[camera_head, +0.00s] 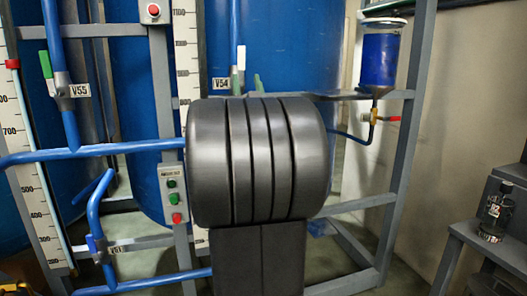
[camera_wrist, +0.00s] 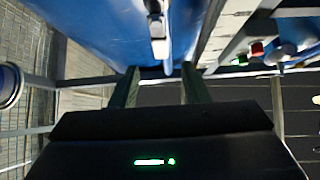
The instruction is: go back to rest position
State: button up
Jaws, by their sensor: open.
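My gripper (camera_wrist: 160,78) shows in the wrist view with its two dark fingers apart and nothing between them. Beyond the fingers is a blue surface with a pale valve-like fitting (camera_wrist: 156,25). In the head view my dark arm fills the middle and hides most of the gripper, the area behind it and part of the rack. Valve V54's label (camera_head: 220,84) shows just above the arm, with green parts to its right.
A grey metal frame (camera_head: 160,90) with blue pipes stands before large blue tanks (camera_head: 270,40). Valves V55 (camera_head: 72,90) and V51 (camera_head: 112,250) are on the left. A push-button box (camera_head: 172,193) adjoins the arm. A blue vessel (camera_head: 380,60) and a bottle on a stand (camera_head: 494,215) are right.

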aim_at(244, 58)
jog(key=x, duration=0.9)
jog(key=shift+w+r, duration=0.2)
jog(key=shift+s+f, duration=0.1)
jog(key=v, duration=1.3)
jog(key=p+x, duration=0.1)
jog(key=x, duration=1.2)
jog(key=shift+a+r, duration=0.1)
jog(key=shift+r, duration=0.15)
jog(key=shift+d+m+t+h+p, duration=0.3)
jog(key=shift+m+h+p, duration=0.4)
jog(key=shift+m+h, duration=0.4)
jog(key=shift+d+f+m+h, duration=0.2)
jog(key=shift+m+h, duration=0.5)
jog(key=shift+f, duration=0.1)
